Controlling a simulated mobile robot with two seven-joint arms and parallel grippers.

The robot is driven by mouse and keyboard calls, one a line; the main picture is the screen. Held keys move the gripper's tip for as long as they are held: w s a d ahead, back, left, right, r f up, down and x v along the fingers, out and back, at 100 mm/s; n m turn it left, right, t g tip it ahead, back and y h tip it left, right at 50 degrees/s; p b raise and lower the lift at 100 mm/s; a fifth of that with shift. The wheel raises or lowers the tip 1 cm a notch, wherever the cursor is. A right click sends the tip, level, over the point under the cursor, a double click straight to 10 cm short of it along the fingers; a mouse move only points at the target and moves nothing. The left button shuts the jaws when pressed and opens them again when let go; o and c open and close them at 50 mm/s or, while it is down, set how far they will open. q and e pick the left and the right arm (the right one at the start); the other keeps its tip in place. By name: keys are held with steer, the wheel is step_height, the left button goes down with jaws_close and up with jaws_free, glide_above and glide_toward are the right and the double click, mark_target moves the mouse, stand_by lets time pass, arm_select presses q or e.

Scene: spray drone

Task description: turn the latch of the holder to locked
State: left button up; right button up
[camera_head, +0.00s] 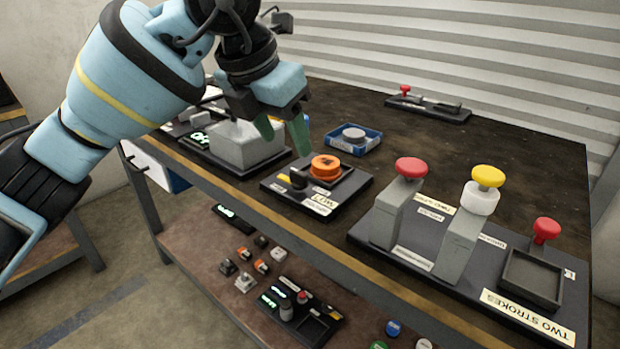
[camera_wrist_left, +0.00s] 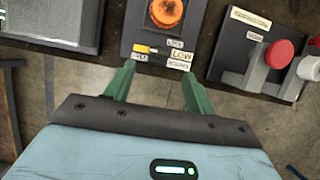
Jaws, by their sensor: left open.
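The holder is a dark plate (camera_head: 350,188) on the table, with an orange round part (camera_head: 325,167) seated in it. It also shows at the top of the left wrist view, with the orange part (camera_wrist_left: 166,13) above small labels. A small dark latch (camera_head: 298,179) stands at its near left side, beside a yellow mark (camera_wrist_left: 144,49). My right gripper is not in view.
A grey block (camera_head: 235,145) on a black base stands left of the holder. A blue tray (camera_head: 353,142) lies behind it. To the right, a black board (camera_head: 395,262) carries red and yellow knobs on grey posts. The table's middle back is clear.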

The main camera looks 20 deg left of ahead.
mark_target(298, 171)
arm_select(q)
steer(key=b+x, duration=0.2)
steer(key=x, duration=0.6)
steer(key=shift+s+a, duration=0.1)
steer(key=shift+r, duration=0.1)
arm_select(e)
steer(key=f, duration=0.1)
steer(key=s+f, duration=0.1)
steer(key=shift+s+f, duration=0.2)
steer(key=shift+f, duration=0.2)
arm_select(q)
steer(key=shift+c, duration=0.3)
steer(key=c, duration=0.9)
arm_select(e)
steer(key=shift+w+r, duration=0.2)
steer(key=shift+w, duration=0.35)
